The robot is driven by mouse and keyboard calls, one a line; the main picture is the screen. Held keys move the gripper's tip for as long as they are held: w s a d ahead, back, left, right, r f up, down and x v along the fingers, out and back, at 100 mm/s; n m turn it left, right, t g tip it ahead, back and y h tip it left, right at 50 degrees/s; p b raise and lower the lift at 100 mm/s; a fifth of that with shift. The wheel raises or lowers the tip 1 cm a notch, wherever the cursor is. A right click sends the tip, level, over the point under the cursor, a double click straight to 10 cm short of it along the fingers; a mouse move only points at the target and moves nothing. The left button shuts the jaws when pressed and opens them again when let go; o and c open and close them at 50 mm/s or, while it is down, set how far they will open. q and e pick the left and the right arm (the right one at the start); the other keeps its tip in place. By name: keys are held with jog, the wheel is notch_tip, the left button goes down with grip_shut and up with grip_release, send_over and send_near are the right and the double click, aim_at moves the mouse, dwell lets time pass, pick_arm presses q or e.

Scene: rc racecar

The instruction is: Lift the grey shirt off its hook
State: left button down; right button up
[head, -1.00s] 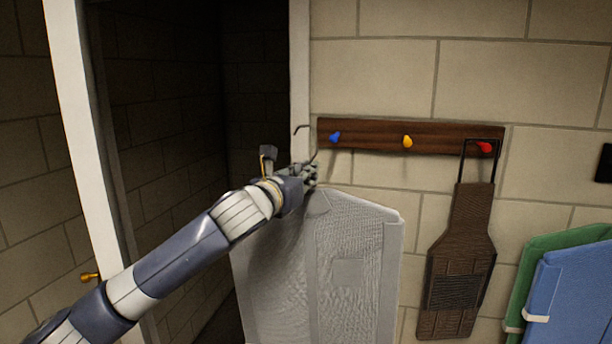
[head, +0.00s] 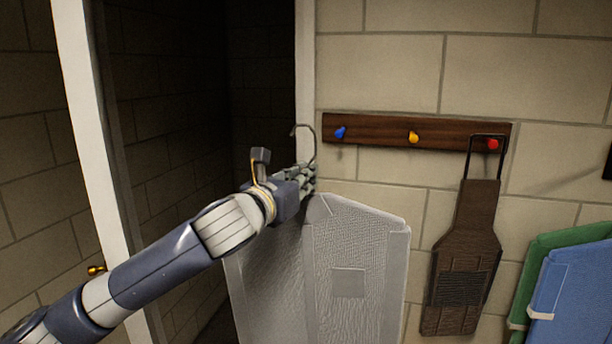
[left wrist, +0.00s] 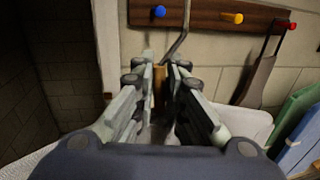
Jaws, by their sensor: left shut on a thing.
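The grey shirt (head: 365,235) hangs from a hanger with a curved metal hook (head: 313,140). My left gripper (head: 307,180) is shut on the hanger at the shirt's collar, below the hook. In the head view the hook shows left of the blue peg (head: 340,132), apart from it. In the left wrist view the fingers (left wrist: 160,78) close around a brown part of the hanger, and the metal stem (left wrist: 178,42) rises past the rack. The shirt's lower end is out of frame. My right gripper is not in view.
The wooden rack (head: 376,131) also has a yellow peg (head: 413,136) and a red peg (head: 492,144). A brown bag (head: 463,250) hangs at the red peg. Green (head: 545,245) and blue (head: 575,295) items are at the right. A white door frame (head: 92,140) and dark opening are left.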

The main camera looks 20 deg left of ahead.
pick_arm(q)
jog(key=shift+s+r, duration=0.1)
jog(key=shift+s, duration=1.55)
